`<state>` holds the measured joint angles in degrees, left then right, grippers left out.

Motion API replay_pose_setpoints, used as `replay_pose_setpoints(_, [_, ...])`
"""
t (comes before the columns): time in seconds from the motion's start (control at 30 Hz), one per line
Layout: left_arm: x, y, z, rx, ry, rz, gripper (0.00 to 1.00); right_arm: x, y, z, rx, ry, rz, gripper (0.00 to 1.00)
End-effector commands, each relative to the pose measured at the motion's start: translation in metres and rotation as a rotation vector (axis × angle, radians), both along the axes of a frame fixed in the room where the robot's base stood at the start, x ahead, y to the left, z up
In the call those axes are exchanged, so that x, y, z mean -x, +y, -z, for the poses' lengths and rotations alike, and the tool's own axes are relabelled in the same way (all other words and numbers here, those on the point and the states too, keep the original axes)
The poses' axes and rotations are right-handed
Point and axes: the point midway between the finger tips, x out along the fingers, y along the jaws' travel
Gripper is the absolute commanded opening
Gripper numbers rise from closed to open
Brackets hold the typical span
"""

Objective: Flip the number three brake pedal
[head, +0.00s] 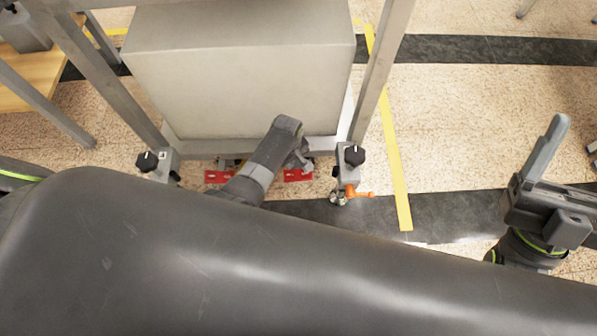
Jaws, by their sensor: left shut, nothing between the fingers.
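An orange brake pedal (360,193) sticks out to the right from the caster (339,196) at the gantry's near right leg. The near left caster is mostly hidden behind my arm. No pedal number can be read, so I cannot tell which is number three. My left gripper (301,160) is shut and empty, small and low between the two near legs, pointing down; its tips are partly hidden by its own wrist. It is apart from the orange pedal, to its left.
The gantry's grey box (240,75) stands over a pale base frame. Red plates (298,175) lie under the frame. Yellow floor tape (395,170) runs along the right. Open floor lies beyond it. My large arm link blocks the foreground.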

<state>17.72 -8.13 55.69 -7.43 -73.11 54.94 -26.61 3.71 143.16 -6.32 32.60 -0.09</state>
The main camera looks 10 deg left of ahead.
Motion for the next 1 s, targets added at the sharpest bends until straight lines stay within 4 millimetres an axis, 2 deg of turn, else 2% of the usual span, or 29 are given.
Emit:
replay_pose_setpoints(0.47, [0.0, 0.0, -0.006, 0.0, 0.0, 0.0, 0.0, -0.03, -0.013, 0.023, -0.063, 0.225, 0.024, 0.71])
replay_pose_setpoints(1.0, [0.0, 0.0, -0.013, 0.0, 0.0, 0.0, 0.0, -0.055, -0.024, 0.059, -0.129, 0.479, 0.043, 0.71])
